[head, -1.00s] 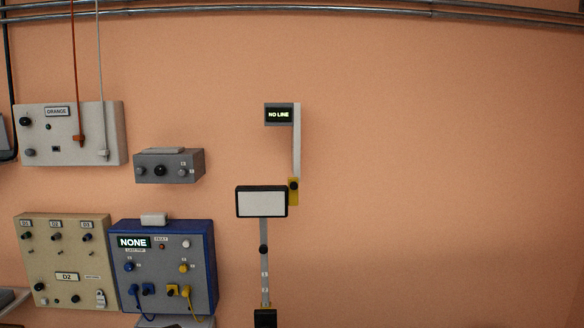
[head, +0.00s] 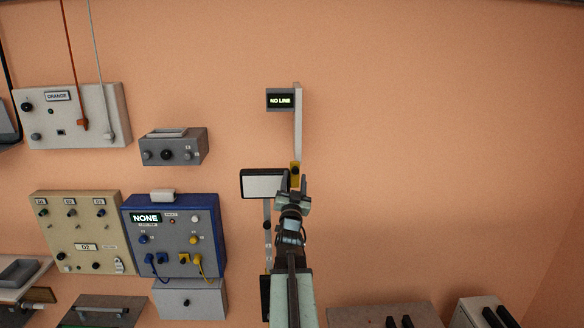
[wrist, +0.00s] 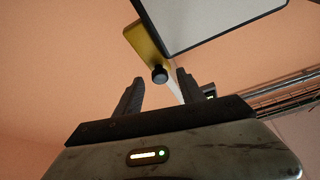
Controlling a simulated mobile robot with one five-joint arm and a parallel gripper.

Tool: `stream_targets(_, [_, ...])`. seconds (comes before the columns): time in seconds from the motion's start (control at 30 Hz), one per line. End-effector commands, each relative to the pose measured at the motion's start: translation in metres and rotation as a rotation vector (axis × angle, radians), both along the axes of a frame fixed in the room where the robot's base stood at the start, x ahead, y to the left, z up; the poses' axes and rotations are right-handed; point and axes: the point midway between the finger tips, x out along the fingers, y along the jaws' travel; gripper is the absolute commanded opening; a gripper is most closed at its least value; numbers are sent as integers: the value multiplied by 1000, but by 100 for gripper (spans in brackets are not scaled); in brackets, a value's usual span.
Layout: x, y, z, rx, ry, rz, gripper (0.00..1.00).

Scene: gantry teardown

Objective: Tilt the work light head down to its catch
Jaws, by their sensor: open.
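The work light head, a white panel in a black frame (head: 258,185), stands on a grey post left of my arm. In the wrist view the panel (wrist: 205,18) fills the upper right. A yellow block (head: 295,168) with a dark round knob sits at the foot of the white bar, just right of the head. In the wrist view the block (wrist: 143,42) and knob (wrist: 159,74) lie beyond my fingertips. My gripper (head: 291,188) is open, and its fingers (wrist: 160,84) are spread below the knob with nothing seen between them. My arm hides part of the light's post.
A "NO LINE" display (head: 280,100) hangs at the top of the white bar. The blue panel (head: 215,235) with plugs and the grey box (head: 173,148) are to the left. Several cabinets stand low at the front. The wall to the right is bare.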

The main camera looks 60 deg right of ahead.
Motion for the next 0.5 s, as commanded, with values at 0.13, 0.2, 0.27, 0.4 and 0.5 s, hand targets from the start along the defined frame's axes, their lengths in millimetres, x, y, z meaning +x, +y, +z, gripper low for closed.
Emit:
stream_targets(0.13, [5, -24, 13, 0, 0, -2, 46])
stream_targets(0.2, [6, -30, 15, 1, 0, -2, 46])
stream_targets(0.27, [6, -33, 15, 0, 0, -2, 46])
stream_targets(0.4, [7, -34, 15, 1, 1, -1, 46])
stream_targets(0.5, [7, -33, 15, 1, 1, 0, 46])
